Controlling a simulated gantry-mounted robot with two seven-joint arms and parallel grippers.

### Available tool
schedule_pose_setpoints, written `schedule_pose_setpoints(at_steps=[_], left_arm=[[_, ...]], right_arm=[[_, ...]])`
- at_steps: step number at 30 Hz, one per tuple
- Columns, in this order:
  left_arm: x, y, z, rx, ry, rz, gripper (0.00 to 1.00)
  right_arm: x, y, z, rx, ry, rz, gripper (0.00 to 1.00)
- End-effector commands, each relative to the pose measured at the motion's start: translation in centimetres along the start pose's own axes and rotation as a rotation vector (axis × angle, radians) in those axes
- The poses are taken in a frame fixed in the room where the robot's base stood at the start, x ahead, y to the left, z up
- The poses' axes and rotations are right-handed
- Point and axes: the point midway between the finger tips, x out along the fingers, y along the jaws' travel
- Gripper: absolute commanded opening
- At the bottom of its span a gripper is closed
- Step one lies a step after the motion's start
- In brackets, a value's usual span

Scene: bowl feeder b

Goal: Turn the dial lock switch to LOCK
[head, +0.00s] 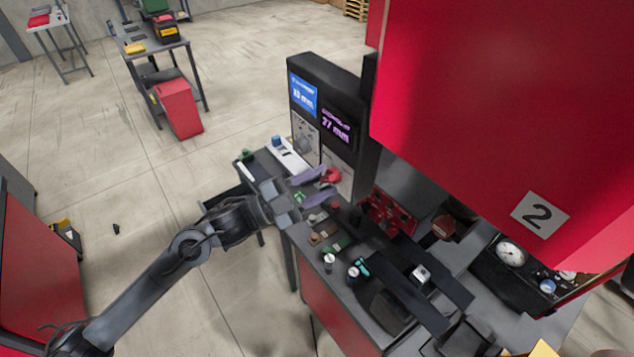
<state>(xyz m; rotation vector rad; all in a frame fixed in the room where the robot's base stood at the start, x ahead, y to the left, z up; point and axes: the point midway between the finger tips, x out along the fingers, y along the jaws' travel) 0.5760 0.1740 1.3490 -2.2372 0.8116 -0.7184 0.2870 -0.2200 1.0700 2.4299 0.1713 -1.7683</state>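A black cabinet (325,110) with two lit displays stands at the middle, with pale control panels below the displays. A red knob (331,175) shows at the lower panel; I cannot tell for certain that it is the dial lock switch, and no LOCK marking can be read. My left gripper (326,185) is open, its two purplish fingers apart and pointing right toward the panel. The fingertips are close to the red knob; whether they touch it cannot be told. My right gripper is not in view.
A dark bench (318,247) with several small knobs and parts lies below the gripper. A large red machine housing (480,110) marked 2 fills the upper right. A pressure gauge (510,253) is at the right. Open concrete floor (120,165) lies to the left.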

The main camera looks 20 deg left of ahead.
Motion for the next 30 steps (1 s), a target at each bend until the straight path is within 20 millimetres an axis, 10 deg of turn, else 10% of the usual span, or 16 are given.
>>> schedule_pose_setpoints(at_steps=[8,30], left_arm=[[-0.7,0.1,0.1,0.001,-0.002,0.000,0.40],[-10.2,0.1,0.1,0.000,-0.001,0.001,0.40]], right_arm=[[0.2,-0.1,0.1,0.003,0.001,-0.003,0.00],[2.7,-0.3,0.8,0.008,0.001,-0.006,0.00]])
